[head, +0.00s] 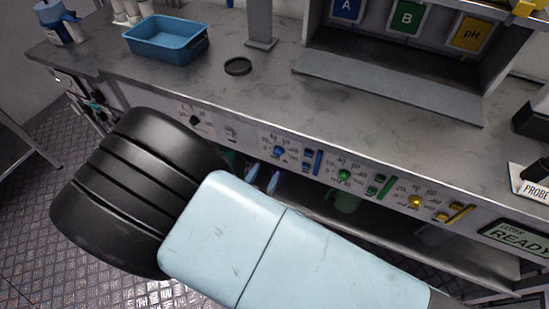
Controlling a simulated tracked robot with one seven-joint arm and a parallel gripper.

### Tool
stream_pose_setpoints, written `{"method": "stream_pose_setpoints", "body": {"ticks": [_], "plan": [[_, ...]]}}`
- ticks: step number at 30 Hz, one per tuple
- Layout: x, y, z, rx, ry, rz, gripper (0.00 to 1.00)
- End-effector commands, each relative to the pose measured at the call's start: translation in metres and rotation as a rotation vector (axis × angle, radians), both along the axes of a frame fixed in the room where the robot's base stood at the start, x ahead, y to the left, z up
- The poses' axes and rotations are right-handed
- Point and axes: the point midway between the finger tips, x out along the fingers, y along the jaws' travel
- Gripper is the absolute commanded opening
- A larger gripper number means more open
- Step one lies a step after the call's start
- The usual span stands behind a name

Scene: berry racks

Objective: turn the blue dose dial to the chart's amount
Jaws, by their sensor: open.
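The blue dose dial (278,151) is a small round knob on the front panel of the bench, left of the green and yellow dials. Pale scale marks surround it, but its pointer and the numbers are too small to read for certain. A blue lever or bar (318,162) stands just to its right. I cannot make out a chart with amounts in this view. My arm fills the lower middle, just below the dial. My gripper cannot be made out.
A green dial (344,175) and a yellow dial (416,201) sit further right on the panel. A READY display (519,235) is at far right. On the bench stand a blue tray (203,48), a black ring (238,67) and a bay with A, B and pH cards (407,18).

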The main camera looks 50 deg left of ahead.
Motion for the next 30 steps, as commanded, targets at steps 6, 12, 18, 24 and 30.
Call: {"method": "stream_pose_setpoints", "body": {"ticks": [6, 12, 18, 24, 30], "plan": [[0.035, 0.014, 0.0, 0.0, -0.001, 0.0, 0.59], [0.055, 0.023, 0.0, 0.0, 0.0, 0.001, 0.59], [0.063, 0.027, 0.0, 0.0, 0.0, 0.002, 0.59], [0.063, 0.027, 0.0, 0.0, 0.0, 0.003, 0.59], [0.062, 0.027, 0.0, 0.0, 0.0, 0.003, 0.45]]}}
